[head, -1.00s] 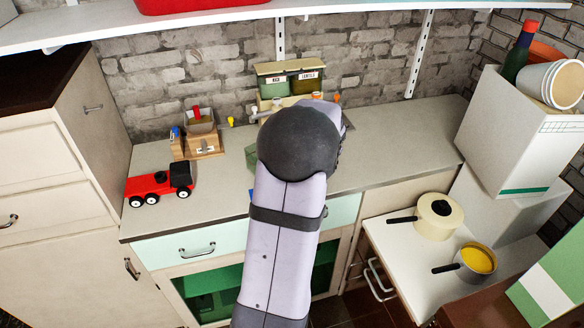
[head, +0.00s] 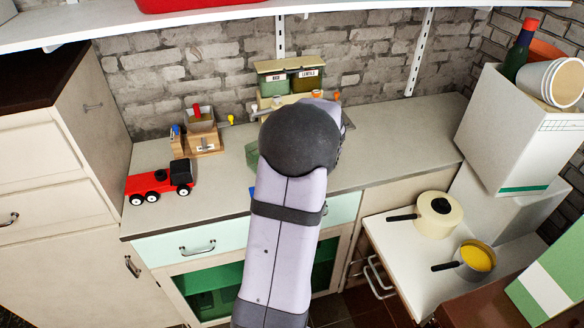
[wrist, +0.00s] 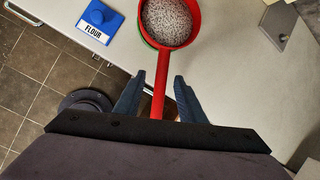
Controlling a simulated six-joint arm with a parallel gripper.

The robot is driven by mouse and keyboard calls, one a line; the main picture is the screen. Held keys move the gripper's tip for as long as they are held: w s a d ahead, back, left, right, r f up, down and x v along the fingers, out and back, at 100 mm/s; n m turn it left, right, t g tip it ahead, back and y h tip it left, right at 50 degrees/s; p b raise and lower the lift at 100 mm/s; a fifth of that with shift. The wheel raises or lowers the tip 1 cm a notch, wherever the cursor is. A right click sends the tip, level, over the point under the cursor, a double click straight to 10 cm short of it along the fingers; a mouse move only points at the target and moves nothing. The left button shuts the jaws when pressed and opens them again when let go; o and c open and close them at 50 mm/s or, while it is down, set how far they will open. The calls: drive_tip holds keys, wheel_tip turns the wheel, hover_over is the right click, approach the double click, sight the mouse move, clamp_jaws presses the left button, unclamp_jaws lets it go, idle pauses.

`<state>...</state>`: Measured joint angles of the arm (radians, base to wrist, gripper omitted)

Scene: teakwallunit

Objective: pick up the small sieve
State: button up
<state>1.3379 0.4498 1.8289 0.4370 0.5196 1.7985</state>
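The small sieve has a red rim and red handle (wrist: 159,92) and a grey speckled mesh bowl (wrist: 167,22) at the top of the wrist view. My gripper (wrist: 159,77) has its two dark blue fingers apart, one on each side of the handle. Gaps show between the handle and both fingers, so it is not clamped. A green edge shows beside the sieve's bowl; what it belongs to is mostly hidden. In the head view my arm hides the sieve and the fingers.
A blue flour box (wrist: 97,22) lies left of the sieve, near the counter's front edge. A grey plate-like piece (wrist: 277,22) is to the right.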

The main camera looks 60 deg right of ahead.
clamp_jaws()
wheel_tip(320, 180, up, 10)
drive_tip(key=b, duration=0.1)
drive_tip(key=shift+r, duration=0.25)
idle(0.5)
drive_tip(key=shift+f+p, duration=0.1)
drive_tip(key=shift+p, duration=0.3)
drive_tip(key=shift+w+d+f+p, duration=0.1)
drive_tip(key=shift+f+p, duration=0.45)
drive_tip(key=shift+p, duration=0.65)
drive_tip(key=shift+f+p, duration=1)
drive_tip(key=shift+f, duration=0.15)
